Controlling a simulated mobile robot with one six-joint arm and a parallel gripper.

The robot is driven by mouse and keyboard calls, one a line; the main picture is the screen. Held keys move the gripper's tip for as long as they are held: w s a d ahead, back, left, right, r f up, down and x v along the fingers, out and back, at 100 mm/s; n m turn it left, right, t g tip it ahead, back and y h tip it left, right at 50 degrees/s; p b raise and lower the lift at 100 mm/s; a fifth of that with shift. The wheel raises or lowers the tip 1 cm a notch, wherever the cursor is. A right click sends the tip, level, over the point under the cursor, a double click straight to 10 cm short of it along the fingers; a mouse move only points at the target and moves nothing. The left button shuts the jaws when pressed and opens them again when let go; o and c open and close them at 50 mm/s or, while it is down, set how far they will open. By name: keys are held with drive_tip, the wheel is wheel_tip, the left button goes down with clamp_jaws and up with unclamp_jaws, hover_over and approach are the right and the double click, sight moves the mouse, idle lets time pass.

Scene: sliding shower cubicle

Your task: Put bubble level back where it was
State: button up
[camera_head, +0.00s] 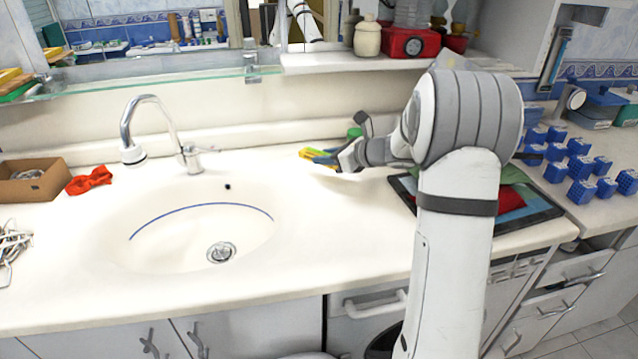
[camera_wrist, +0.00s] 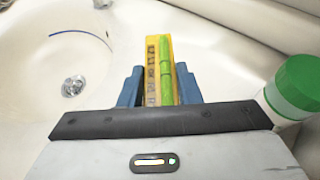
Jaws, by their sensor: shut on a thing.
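The bubble level is a yellow bar with a bright green strip (camera_wrist: 166,70) in the wrist view, and its yellow end shows in the head view (camera_head: 306,153). My gripper (camera_wrist: 160,88) is shut on it, with a blue finger on each side. In the head view my gripper (camera_head: 335,160) is low over the white counter, right of the sink. I cannot tell whether the level touches the counter. The near end of the level is hidden behind the gripper's dark front edge.
A white bottle with a green cap (camera_wrist: 291,90) stands close at the gripper's right. The sink (camera_head: 190,235) lies to the left, with a tap (camera_head: 150,125) behind it. A dark-framed tray (camera_head: 540,212) lies right of my arm. A shelf (camera_head: 345,62) hangs above the counter.

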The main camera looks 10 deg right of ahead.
sight(326, 183)
drive_tip(key=shift+f, duration=3.05)
drive_tip(key=shift+f+b, duration=0.2)
drive_tip(key=shift+b, duration=0.2)
drive_tip(key=o, duration=1.1)
drive_tip(key=shift+r, duration=0.1)
